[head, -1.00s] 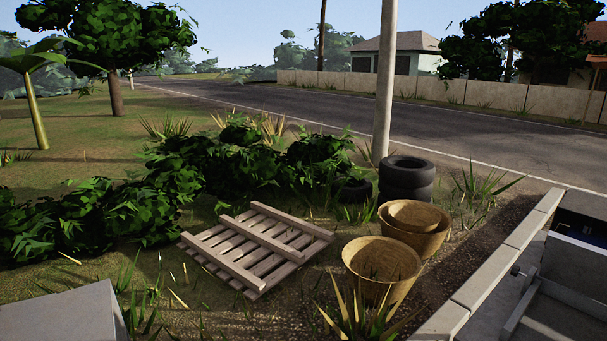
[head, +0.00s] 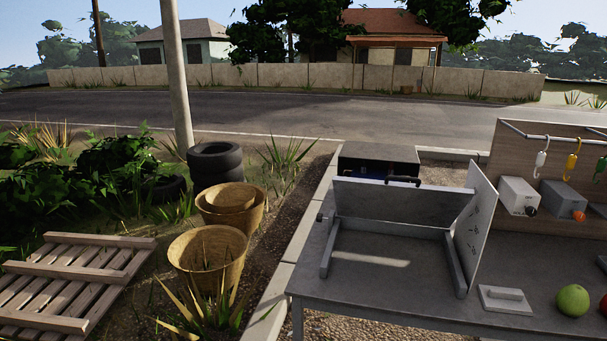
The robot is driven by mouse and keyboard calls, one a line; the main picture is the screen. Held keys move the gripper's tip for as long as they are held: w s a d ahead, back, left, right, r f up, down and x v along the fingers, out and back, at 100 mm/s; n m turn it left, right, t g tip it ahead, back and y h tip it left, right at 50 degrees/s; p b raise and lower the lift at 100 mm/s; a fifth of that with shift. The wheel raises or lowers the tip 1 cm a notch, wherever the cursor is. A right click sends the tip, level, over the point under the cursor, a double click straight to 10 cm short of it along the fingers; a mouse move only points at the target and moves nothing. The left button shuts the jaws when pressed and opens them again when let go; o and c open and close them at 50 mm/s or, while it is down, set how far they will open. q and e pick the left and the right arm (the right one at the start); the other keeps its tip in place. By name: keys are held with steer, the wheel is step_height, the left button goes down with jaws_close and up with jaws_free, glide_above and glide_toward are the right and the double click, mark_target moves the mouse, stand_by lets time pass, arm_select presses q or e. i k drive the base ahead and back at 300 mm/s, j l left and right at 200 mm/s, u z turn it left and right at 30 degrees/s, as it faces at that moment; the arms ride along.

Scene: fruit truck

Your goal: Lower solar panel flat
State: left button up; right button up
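A grey metal frame (head: 326,250) lies on a grey workbench (head: 350,290) right of centre. It has two side rails and a raised back wall (head: 405,203). A thin pale panel (head: 476,232) stands steeply tilted along the frame's right side, with small dark marks on its face. I cannot tell for sure whether this is the solar panel. Neither of my grippers is in view.
A dark box (head: 380,158) stands behind the frame. Right of the panel are a white block (head: 505,299), a green fruit (head: 573,300) and grey boxes (head: 518,196) by a wooden board (head: 540,150). Baskets (head: 208,256), tires (head: 215,162) and a pallet (head: 65,275) are at left.

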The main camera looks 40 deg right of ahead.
mark_target(439, 207)
steer(key=z, duration=1.75)
